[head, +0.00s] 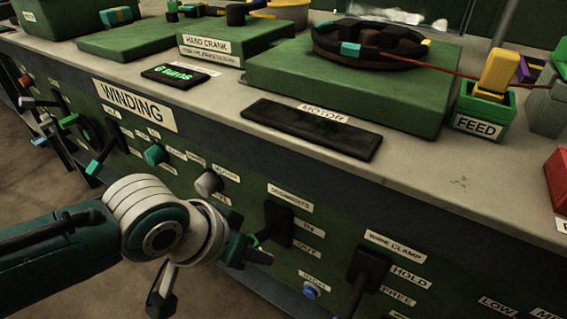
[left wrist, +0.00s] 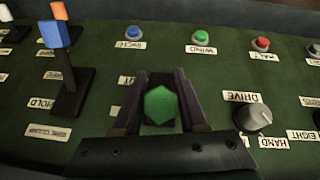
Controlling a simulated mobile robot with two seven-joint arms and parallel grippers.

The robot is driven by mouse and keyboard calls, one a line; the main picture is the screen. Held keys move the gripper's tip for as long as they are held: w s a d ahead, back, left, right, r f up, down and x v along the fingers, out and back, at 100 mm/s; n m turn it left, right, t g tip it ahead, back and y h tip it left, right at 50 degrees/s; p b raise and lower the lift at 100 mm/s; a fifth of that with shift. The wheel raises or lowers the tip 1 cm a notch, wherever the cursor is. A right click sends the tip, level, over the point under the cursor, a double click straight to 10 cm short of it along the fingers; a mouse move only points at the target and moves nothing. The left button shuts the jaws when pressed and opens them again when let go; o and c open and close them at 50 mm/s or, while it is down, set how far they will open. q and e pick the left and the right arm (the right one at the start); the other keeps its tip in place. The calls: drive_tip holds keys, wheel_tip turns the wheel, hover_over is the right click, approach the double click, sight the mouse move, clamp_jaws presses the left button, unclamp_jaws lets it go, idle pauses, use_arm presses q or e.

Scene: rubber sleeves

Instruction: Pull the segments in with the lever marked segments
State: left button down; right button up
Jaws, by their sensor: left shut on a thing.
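The segments lever's dark slotted plate (head: 278,224) is on the green front panel, under the label SEGMENTS (head: 290,197). Two small position labels sit right of the plate. My left gripper (head: 259,249) is at this lever in the head view, and the arm hides most of the handle. In the left wrist view, the lever's green six-sided knob (left wrist: 161,105) sits between the two fingers of my left gripper (left wrist: 160,92), which is shut on it. The lever's exact position in its slot is hidden. My right gripper is not in view.
The wire clamp lever (head: 368,272) is just right; its blue handle shows in the left wrist view (left wrist: 55,35). A blue button (head: 311,291) lies below. A grey knob (head: 208,183) and teal knob (head: 154,155) are left. The bench top holds a motor ring (head: 368,45) and feed box (head: 483,108).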

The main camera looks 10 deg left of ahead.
use_arm(q)
drive_tip(key=shift+c, duration=2.2)
unclamp_jaws()
drive_tip(key=p+v, duration=0.6)
drive_tip(key=v, duration=0.4)
